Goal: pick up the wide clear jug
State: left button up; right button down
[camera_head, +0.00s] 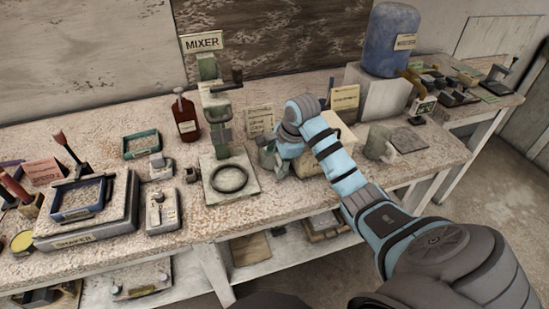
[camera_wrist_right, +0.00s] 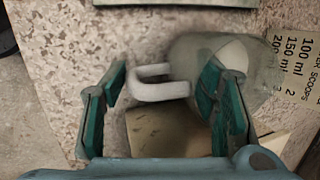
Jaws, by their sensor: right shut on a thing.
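The wide clear jug (camera_wrist_right: 248,50) is at the upper right of the right wrist view, with its pale squared handle (camera_wrist_right: 160,90) pointing left. In the head view a small greenish-clear part of it (camera_head: 267,158) shows beside my right gripper (camera_head: 279,152), whose arm hides the rest. In the right wrist view my right gripper (camera_wrist_right: 165,105) has one green-padded finger left of the handle and the other over the jug's near side. The handle lies between them, and the gripper is shut on the jug. The jug appears to stand on the bench. My left gripper is not in view.
The mixer stand (camera_head: 215,110) with a black ring on its base is just left of my right gripper. A cream box (camera_head: 334,135) is close on the right, and a grey mug-like vessel (camera_head: 378,143) stands beyond it. A printed card (camera_wrist_right: 299,60) is beside the jug.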

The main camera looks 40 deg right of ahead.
notch_tip(320, 180, up, 9)
jog(key=shift+w+r+p, duration=0.1)
jog(key=shift+p, duration=0.45)
notch_tip(320, 180, up, 11)
jog(key=p, duration=1)
jog(key=shift+p, duration=0.35)
jog(key=shift+f+b, duration=0.6)
jog(key=shift+f, duration=0.05)
